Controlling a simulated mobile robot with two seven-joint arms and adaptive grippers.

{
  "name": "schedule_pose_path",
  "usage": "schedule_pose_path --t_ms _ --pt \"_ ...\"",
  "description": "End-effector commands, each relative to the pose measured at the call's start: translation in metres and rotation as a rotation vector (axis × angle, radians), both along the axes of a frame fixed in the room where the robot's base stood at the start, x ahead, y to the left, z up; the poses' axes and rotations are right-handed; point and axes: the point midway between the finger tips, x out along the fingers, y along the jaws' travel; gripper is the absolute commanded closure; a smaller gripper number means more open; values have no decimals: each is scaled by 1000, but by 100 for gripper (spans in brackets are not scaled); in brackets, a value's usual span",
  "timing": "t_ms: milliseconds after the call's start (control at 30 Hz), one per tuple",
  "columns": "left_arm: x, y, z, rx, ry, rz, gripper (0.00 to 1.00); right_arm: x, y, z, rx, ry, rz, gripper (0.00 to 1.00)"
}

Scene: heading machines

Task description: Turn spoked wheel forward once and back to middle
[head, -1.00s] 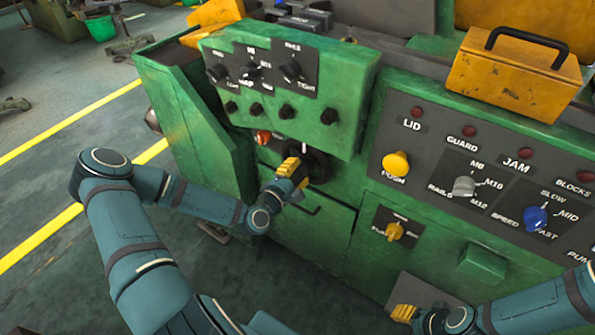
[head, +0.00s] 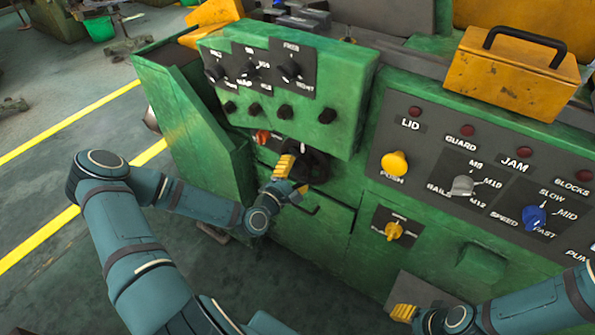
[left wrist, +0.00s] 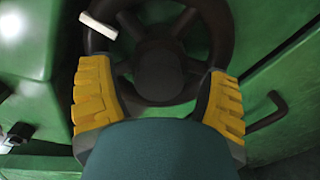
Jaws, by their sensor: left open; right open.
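The black spoked wheel (left wrist: 135,67) fills the upper middle of the left wrist view, with a round hub and a white mark on its upper left rim. In the head view the wheel (head: 317,166) sits under the green control box, partly hidden by my left gripper (head: 288,176). In the left wrist view my left gripper (left wrist: 160,95) is open, its yellow fingers on either side of the wheel's lower part, with the hub between and beyond them. I cannot tell whether they touch the rim. My right gripper (head: 403,312) is open and empty, low in front of the machine.
The green control box (head: 330,120) with several black knobs overhangs the wheel. A black hooked handle (left wrist: 267,112) is right of my left gripper. A panel with a yellow push knob (head: 395,164) and a blue speed knob (head: 535,217) is to the right. A yellow toolbox (head: 515,75) stands on top.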

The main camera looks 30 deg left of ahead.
Motion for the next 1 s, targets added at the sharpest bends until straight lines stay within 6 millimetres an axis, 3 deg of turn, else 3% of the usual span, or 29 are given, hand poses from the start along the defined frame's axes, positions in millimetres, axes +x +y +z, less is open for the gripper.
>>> schedule_pose_path --t_ms 533,700,1000 --pt "-98 4 0 -1 1 0 23 0 0 0 0 0 0 53" --pt "-111 3 0 -1 0 -1 23 0 0 0 0 0 0 53" --pt "-114 3 0 -1 0 -1 23 0 0 0 0 0 0 53"
